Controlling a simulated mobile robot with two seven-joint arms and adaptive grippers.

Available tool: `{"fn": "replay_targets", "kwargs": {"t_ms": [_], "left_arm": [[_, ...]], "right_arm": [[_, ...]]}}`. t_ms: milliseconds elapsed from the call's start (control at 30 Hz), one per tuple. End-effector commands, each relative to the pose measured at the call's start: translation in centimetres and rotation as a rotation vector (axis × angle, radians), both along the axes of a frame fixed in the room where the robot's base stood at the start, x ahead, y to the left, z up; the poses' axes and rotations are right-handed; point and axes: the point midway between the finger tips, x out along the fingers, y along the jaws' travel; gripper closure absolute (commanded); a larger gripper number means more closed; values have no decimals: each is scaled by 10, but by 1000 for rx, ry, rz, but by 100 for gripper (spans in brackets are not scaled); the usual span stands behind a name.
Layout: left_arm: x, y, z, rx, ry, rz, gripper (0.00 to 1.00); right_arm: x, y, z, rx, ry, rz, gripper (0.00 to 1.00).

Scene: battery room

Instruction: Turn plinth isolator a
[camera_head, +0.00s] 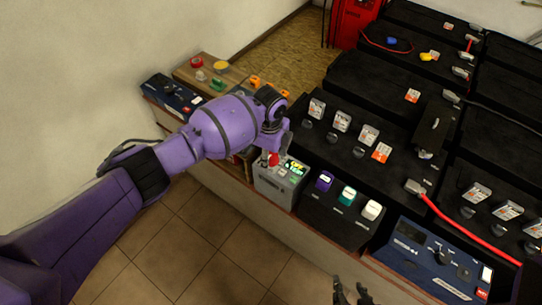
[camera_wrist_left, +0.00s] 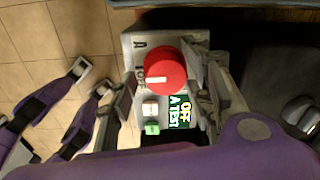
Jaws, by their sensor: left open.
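Plinth isolator a is a grey box (camera_head: 280,184) with a red rotary knob (camera_head: 274,159) and a lit display, at the front edge of the bench in the head view. In the left wrist view the red knob (camera_wrist_left: 166,71) has a white mark pointing left and slightly down. The display (camera_wrist_left: 181,112) reads OFF and A TEST. My left gripper (camera_head: 276,142) is over the box. In the wrist view its open fingers (camera_wrist_left: 170,82) stand either side of the knob; contact is unclear. My right gripper (camera_head: 350,292) is open and empty at the bottom of the head view.
A black box with purple, green and white buttons (camera_head: 338,216) stands right of the isolator. A blue device (camera_head: 430,260) lies further right. Black battery blocks (camera_head: 370,90) fill the back. The tiled floor (camera_head: 195,240) is clear.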

Motion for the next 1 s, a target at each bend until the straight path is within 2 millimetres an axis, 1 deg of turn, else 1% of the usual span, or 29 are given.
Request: {"fn": "replay_targets", "kwargs": {"t_ms": [167,300,500,600,700,1000], "left_arm": [[1,0,29,-1,-5,-3,54],[0,1,60,-1,-5,-3,54],[-2,0,97,-1,-2,-3,54],[-3,0,108,-2,1,-2,54],[-4,0,114,-1,2,-2,54],[-4,0,116,0,2,-2,54]], "right_arm": [[-1,0,0,-1,1,-1,60],[-1,0,0,-1,1,-1,60],[-1,0,0,-1,1,-1,60],[-2,0,1,-1,1,-1,60],[-2,0,1,-1,1,-1,60],[-1,0,1,-1,1,-1,60]]}}
